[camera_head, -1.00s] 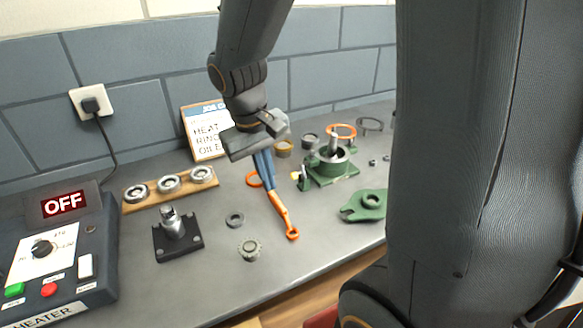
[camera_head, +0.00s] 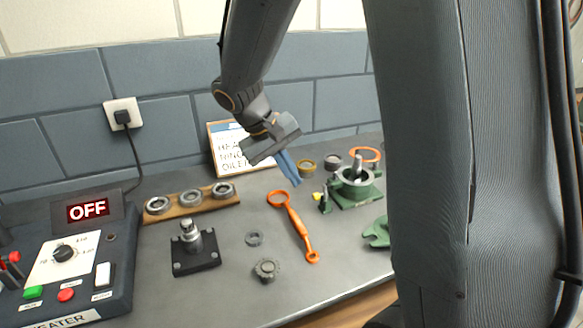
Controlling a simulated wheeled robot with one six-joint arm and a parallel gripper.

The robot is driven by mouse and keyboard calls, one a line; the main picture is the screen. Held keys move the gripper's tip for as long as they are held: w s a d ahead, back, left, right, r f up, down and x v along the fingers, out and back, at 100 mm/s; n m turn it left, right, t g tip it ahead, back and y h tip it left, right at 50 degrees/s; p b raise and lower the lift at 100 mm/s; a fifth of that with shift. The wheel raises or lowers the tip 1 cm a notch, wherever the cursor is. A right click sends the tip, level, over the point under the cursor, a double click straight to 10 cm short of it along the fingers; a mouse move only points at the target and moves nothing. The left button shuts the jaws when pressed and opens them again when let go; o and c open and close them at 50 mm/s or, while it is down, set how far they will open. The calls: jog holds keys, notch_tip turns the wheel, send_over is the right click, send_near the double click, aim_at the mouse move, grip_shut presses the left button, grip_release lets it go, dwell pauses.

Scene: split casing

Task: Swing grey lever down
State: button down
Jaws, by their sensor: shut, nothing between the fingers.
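My gripper (camera_head: 292,175) shows its two blue fingers together and empty. It hangs tilted above the bench, its tips in the picture close to the ring end of the orange tool (camera_head: 296,225), which lies on the bench. I cannot make out for certain a grey lever. A grey metal post (camera_head: 190,236) stands upright on a black square base (camera_head: 196,258) at left of centre. A green casing half (camera_head: 355,187) with a grey shaft stands at the right. Another green part (camera_head: 377,234) is partly hidden behind my body.
The heater box (camera_head: 75,275) reads OFF and has a dial and buttons; a red lever shows at its left edge. Several bearings sit on a wooden rack (camera_head: 182,207). A sign (camera_head: 226,148) leans on the wall.

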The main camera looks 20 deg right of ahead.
aim_at(316, 196)
jog(key=d+f+p, duration=0.1)
jog(key=d+f, duration=0.1)
jog(key=d+f+p, duration=0.1)
jog(key=d+f, duration=0.1)
jog(key=d, duration=0.1)
jog(key=shift+s+d+f, duration=0.1)
jog(key=shift+d+f, duration=0.2)
jog(key=shift+d+p, duration=0.35)
jog(key=shift+d, duration=0.1)
jog(key=shift+d, duration=0.1)
jog(key=shift+d+r+y+p, duration=0.15)
jog(key=shift+y+p, duration=0.15)
jog(key=shift+p, duration=0.15)
